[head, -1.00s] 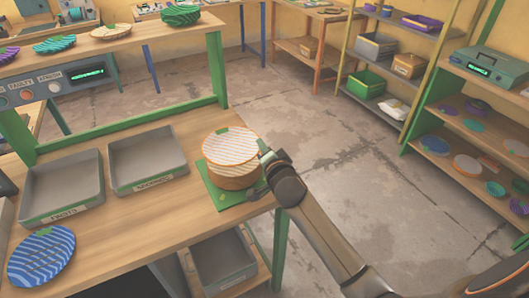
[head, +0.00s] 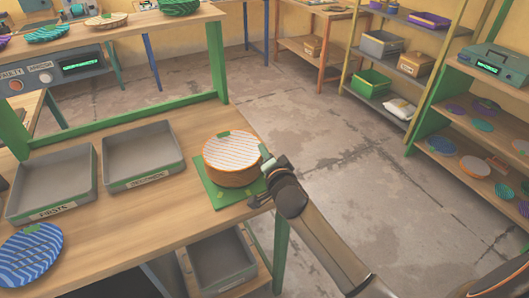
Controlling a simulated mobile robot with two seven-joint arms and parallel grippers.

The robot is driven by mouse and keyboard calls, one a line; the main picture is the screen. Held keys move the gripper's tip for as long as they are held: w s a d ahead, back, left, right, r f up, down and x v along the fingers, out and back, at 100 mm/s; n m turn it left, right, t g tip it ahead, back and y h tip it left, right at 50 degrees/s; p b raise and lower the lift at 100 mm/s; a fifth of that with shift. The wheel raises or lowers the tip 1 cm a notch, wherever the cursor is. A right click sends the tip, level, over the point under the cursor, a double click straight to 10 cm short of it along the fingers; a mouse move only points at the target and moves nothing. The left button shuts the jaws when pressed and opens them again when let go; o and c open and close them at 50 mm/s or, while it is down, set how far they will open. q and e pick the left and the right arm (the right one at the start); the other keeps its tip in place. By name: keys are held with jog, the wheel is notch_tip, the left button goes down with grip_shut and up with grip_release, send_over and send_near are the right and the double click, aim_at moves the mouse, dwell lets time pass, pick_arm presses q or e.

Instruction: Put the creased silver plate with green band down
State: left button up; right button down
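I cannot pick out a silver plate with a green band in the head view. A round white-and-orange striped plate (head: 231,150) with a small green patch at its rim lies on top of an orange-brown round block or stack (head: 232,178). That stands on a green mat (head: 211,194) at the table's right end. My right gripper (head: 264,179) is at the right side of the stack. Its fingers look apart, one near the plate's rim and one lower by the mat. I see nothing held between them. My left gripper is out of view.
Two grey trays, one labelled FIRSTS (head: 53,213) and one beside it (head: 144,187), sit empty on the wooden table (head: 120,235). A blue striped plate (head: 28,255) lies at the front left. Shelves with plates (head: 468,150) stand at the right.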

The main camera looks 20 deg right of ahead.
jog(key=c, duration=1.1)
grip_release()
jog(key=shift+s+a+f, duration=0.15)
jog(key=shift+a+f, duration=0.05)
jog(key=shift+f, duration=0.55)
jog(key=shift+r, duration=0.1)
jog(key=shift+d+r, duration=0.1)
jog(key=shift+r, duration=0.2)
jog(key=shift+r+p, duration=0.25)
jog(key=shift+p, duration=0.2)
jog(key=shift+r+p, duration=0.3)
jog(key=shift+r, duration=0.05)
jog(key=v, duration=1.1)
jog(key=s+a+f+n+g+y, duration=0.1)
jog(key=s+a+f+n+g, duration=0.1)
jog(key=s+f+n, duration=0.3)
jog(key=s+a+f+n+g+y, duration=0.2)
jog(key=s+f+n, duration=0.3)
jog(key=f, duration=0.6)
jog(key=s+a+f+n+g+y+b, duration=0.1)
jog(key=s+a+f+n+g, duration=0.1)
jog(key=s+f+n, duration=0.3)
jog(key=shift+s+a+f+n+y, duration=0.2)
jog(key=shift+s+f, duration=0.6)
jog(key=shift+f, duration=0.25)
jog(key=shift+s+a+f+n+y, duration=0.15)
jog(key=shift+s+f+n+y, duration=0.05)
jog(key=shift+s+f, duration=0.75)
jog(key=shift+w, duration=0.1)
